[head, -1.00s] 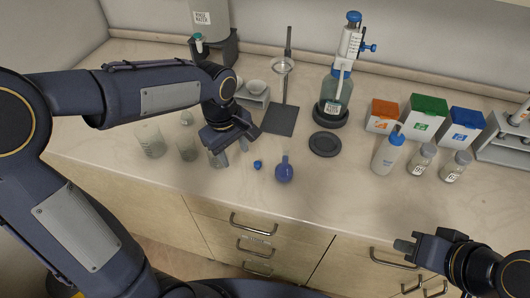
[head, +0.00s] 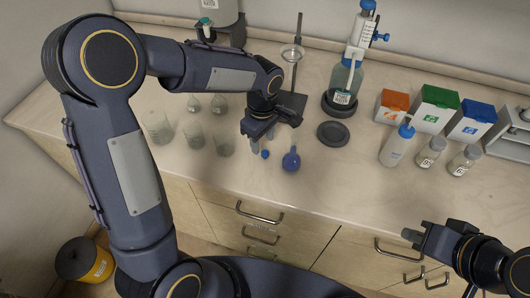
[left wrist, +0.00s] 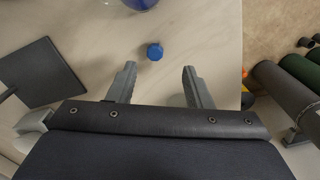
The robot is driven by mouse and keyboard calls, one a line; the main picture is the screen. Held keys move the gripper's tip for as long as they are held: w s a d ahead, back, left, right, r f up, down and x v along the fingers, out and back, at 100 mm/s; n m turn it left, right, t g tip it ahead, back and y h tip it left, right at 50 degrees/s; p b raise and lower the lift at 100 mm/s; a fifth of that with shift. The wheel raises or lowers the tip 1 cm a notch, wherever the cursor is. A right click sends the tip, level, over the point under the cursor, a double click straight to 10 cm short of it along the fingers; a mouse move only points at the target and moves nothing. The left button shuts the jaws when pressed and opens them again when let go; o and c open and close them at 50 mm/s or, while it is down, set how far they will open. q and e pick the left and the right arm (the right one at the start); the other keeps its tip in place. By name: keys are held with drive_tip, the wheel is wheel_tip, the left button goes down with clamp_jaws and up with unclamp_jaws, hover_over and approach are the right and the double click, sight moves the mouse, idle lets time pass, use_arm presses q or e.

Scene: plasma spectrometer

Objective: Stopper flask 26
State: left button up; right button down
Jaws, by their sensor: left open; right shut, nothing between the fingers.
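A small flask with a round blue body (head: 291,161) and a narrow clear neck stands upright near the counter's front edge; no number on it is readable. A small blue stopper (head: 265,154) lies on the counter just left of it. My left gripper (head: 262,141) is open and empty above and just behind the stopper. In the left wrist view the stopper (left wrist: 154,52) is just beyond the gap between the open fingertips (left wrist: 159,69), apart from them. The flask's body (left wrist: 140,3) is cut off at the top edge there. My right gripper (head: 414,236) is shut and empty at the front right.
Several glass beakers (head: 194,135) and small glass flasks stand left of my left gripper. A stand (head: 297,68) is behind it. A dark round plate (head: 333,134), dispenser bottle (head: 345,85), wash bottle (head: 396,147) and coloured boxes (head: 434,110) are right. The counter's front centre is clear.

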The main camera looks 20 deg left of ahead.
sight(265, 152)
use_arm(q)
drive_tip(key=shift+f, duration=0.35)
drive_tip(key=f, duration=0.1)
drive_tip(key=f+p, duration=0.1)
drive_tip(key=f, duration=0.1)
drive_tip(key=shift+w+d+f, duration=0.25)
drive_tip(key=shift+w+f, duration=0.05)
drive_tip(key=shift+f, duration=0.5)
clamp_jaws()
